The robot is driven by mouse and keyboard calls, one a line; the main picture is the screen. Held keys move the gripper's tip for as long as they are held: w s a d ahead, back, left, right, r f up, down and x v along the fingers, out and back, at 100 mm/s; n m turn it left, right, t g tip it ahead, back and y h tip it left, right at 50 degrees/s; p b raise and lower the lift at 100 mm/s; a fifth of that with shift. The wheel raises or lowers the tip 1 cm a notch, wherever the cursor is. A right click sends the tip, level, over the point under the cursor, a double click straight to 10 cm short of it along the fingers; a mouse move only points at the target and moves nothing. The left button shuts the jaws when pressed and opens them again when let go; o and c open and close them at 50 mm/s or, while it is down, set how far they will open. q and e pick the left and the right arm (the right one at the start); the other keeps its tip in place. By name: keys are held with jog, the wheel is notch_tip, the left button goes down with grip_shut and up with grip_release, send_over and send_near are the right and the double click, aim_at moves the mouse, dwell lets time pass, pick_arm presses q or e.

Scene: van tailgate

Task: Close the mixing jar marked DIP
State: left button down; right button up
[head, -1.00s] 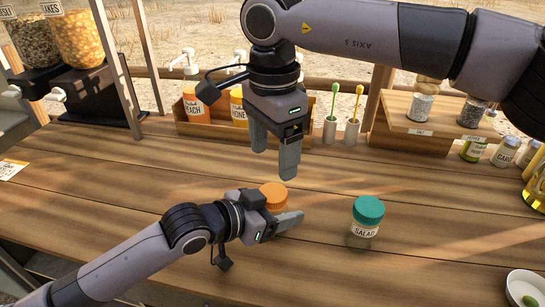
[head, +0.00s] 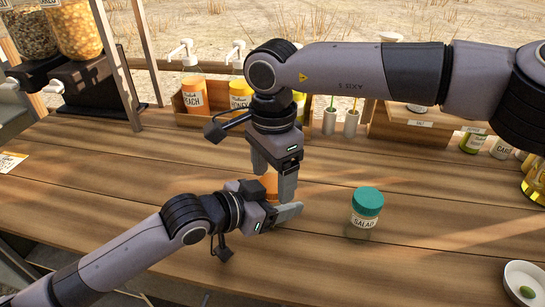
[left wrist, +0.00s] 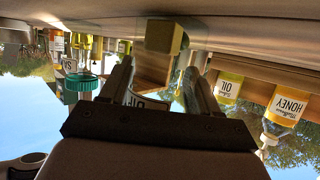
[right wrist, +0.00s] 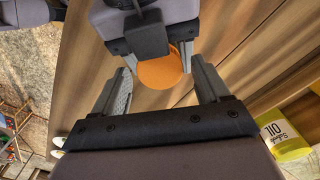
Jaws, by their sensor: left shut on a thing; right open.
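The jar has a round orange lid (head: 270,187), mostly hidden behind my grippers in the head view. In the left wrist view, which is upside down, part of its label (left wrist: 148,102) shows and seems to read DIP. My left gripper (head: 284,212) is shut around the jar's body from the side, low over the table. My right gripper (head: 273,182) points down over the lid, open. In the right wrist view the lid (right wrist: 160,70) lies between and just beyond the open fingertips. Whether the lid is tight cannot be told.
A jar marked SALAD with a teal lid (head: 367,205) stands to the right, apart from the grippers. A wooden rack with pump bottles (head: 195,95) stands behind. A white bowl (head: 524,280) is at the front right. The table between is clear.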

jog(key=shift+f, duration=0.25)
jog(key=c, duration=1.1)
jog(key=shift+m, duration=1.7)
